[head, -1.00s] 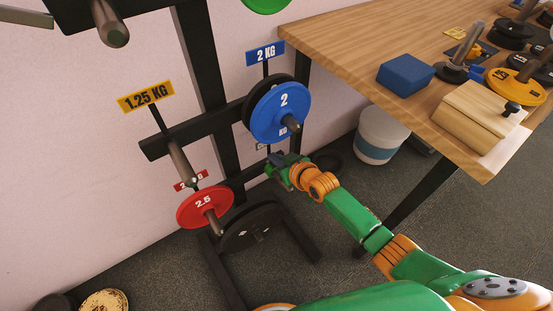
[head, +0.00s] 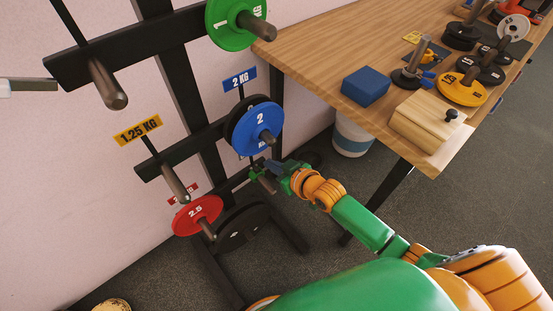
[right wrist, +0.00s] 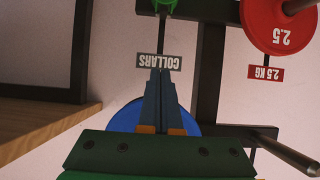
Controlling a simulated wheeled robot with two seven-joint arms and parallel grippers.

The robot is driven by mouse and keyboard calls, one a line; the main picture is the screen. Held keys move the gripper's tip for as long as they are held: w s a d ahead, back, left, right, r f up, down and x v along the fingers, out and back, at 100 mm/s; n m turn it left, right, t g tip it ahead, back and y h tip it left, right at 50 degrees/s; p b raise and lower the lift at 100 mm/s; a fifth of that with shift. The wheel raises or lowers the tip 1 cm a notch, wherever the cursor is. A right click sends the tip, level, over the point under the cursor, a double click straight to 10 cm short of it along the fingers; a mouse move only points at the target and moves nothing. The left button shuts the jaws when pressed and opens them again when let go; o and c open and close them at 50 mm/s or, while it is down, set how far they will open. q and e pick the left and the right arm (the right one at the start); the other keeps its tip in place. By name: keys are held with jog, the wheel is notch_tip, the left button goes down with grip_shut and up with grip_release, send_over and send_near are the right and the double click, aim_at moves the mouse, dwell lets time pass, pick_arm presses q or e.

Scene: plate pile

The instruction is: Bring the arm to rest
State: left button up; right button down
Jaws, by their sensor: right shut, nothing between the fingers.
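My right gripper (head: 262,172) is in front of the rack, just below the blue 2 kg plate (head: 257,129). Its fingers (right wrist: 161,103) are together and empty in the right wrist view. That view is upside down and shows the fingers in front of the blue plate (right wrist: 125,117), beside the COLLARS sign (right wrist: 158,62). Whether the gripper touches the rack cannot be told. My right arm reaches in from the lower right, green and orange. My left gripper is not in view.
The black rack (head: 180,75) holds a green plate (head: 226,30), a red 2.5 plate (head: 187,218) and bare pegs. The wooden table (head: 310,60) at the right carries a blue block (head: 366,86), a wooden box (head: 425,118) and several weights. A white bin (head: 352,135) stands beneath it.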

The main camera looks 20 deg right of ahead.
jog(key=shift+v, duration=1.1)
jog(key=s+d+f+m+g+h+p, duration=0.1)
jog(key=s+d+f+g+p, duration=0.1)
jog(key=s+d+f, duration=0.3)
jog(key=s+f+m+g+h+p, duration=0.1)
jog(key=s+f+h, duration=0.1)
jog(key=f, duration=0.5)
jog(key=s+f+g+p, duration=0.1)
jog(key=s+f+g, duration=0.2)
jog(key=s, duration=1.1)
jog(key=s+f+g+h+p, duration=0.1)
jog(key=s+f+g, duration=0.3)
jog(key=s+f, duration=0.4)
jog(key=s+d+p, duration=0.1)
jog(key=s, duration=0.5)
jog(key=shift+s+f+h, duration=0.2)
jog(key=shift+s+h, duration=0.1)
